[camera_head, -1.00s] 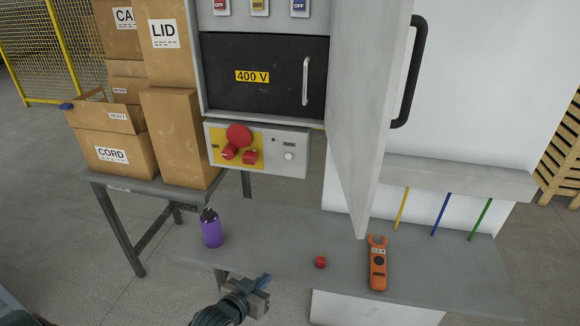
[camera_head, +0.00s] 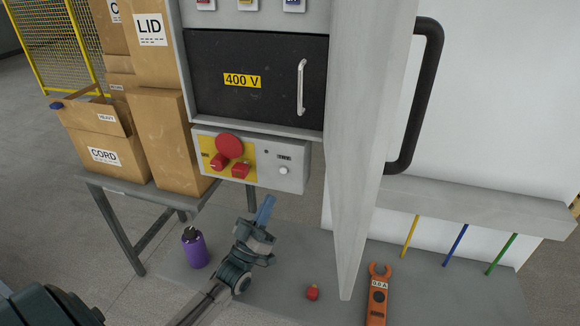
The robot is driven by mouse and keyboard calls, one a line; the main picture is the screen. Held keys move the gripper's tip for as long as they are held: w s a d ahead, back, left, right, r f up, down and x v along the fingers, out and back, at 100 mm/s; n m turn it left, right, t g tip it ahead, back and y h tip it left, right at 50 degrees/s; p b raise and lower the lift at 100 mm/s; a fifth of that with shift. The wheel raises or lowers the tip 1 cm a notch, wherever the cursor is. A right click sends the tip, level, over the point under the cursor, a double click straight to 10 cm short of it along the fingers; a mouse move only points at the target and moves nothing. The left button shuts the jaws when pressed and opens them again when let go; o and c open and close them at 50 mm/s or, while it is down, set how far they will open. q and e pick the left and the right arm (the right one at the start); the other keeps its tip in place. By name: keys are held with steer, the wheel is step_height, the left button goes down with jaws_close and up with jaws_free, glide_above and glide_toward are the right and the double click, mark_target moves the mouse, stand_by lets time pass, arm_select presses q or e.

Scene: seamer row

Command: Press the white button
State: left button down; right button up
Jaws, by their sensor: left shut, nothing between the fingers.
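The white button (camera_head: 284,170) is a small round knob on the right part of the grey control box (camera_head: 295,183), under a small label. The box hangs below the black 400 V panel. My left gripper (camera_head: 266,206) is shut and empty, its blue-grey fingertips pointing up. In the picture it is below the box, a little left of and below the white button, and apart from it. My right gripper is not in view.
The open cabinet door (camera_head: 366,130) stands to the right. A purple bottle (camera_head: 195,248), red padlock-like piece (camera_head: 312,292) and orange meter (camera_head: 377,296) are on the grey shelf (camera_head: 420,290).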

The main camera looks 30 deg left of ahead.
mark_target(284, 170)
arm_select(q)
steer(key=shift+s+a+r+y, duration=0.1)
steer(key=shift+r+y, duration=0.05)
steer(key=shift+y, duration=0.15)
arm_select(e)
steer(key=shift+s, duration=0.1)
arm_select(q)
steer(key=w+a+b, duration=0.2)
steer(key=w+b, duration=0.2)
steer(key=w, duration=0.4)
steer(key=shift+w, duration=0.25)
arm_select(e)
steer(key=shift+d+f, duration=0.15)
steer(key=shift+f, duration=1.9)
arm_select(q)
steer(key=shift+w+b, duration=0.1)
steer(key=shift+b, duration=0.2)
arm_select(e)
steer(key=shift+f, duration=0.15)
arm_select(q)
steer(key=shift+w+a, duration=0.1)
steer(key=shift+w, duration=0.2)
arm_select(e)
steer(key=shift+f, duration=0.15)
